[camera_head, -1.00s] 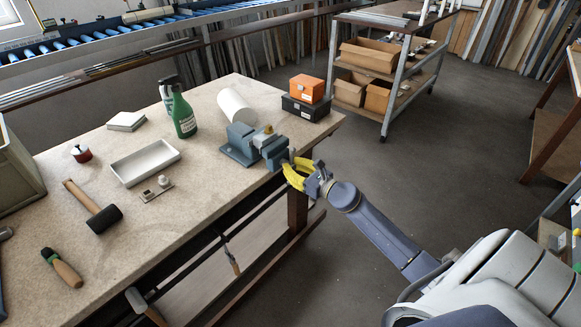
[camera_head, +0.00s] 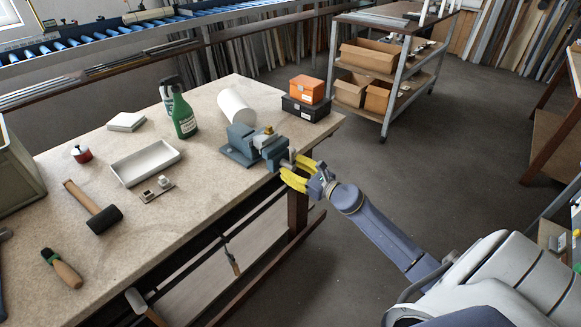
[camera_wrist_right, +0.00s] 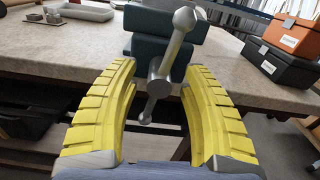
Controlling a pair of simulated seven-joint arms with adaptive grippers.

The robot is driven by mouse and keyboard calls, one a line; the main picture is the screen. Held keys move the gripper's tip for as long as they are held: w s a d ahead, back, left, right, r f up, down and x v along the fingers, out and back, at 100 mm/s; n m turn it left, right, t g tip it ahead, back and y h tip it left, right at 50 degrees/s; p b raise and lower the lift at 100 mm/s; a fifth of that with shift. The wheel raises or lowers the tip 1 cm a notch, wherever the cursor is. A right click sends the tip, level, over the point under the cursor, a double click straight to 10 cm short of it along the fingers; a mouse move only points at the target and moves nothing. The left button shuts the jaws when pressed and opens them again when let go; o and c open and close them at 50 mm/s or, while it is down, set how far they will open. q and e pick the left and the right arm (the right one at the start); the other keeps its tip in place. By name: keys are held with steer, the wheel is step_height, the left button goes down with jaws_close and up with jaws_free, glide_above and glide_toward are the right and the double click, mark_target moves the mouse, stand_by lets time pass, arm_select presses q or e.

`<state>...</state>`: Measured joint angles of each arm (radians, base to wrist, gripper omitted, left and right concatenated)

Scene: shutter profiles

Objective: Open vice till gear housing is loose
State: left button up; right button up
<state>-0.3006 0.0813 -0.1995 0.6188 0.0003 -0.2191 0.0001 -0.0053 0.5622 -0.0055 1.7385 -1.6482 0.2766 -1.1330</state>
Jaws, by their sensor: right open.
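The blue-grey vice (camera_head: 240,143) is mounted at the front edge of the bench. It also shows in the right wrist view (camera_wrist_right: 150,52). A small grey part with a brass-coloured top (camera_head: 268,131), seemingly the gear housing, sits at the vice jaws. My right gripper (camera_head: 288,171) is open, its yellow fingers in front of the vice's screw end. In the right wrist view the grey vice handle (camera_wrist_right: 172,50), a tilted bar with ball ends, stands between the open fingers (camera_wrist_right: 155,85). I cannot tell whether the fingers touch it. My left gripper is not in view.
On the bench (camera_head: 165,220) are a green spray bottle (camera_head: 183,115), a white roll (camera_head: 236,106), a white tray (camera_head: 146,162) and a mallet (camera_head: 95,207). Orange (camera_head: 307,89) and black (camera_head: 305,109) boxes stand behind the vice. Floor to the right is clear.

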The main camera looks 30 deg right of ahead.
steer(key=v, duration=1.1)
stand_by(0.4)
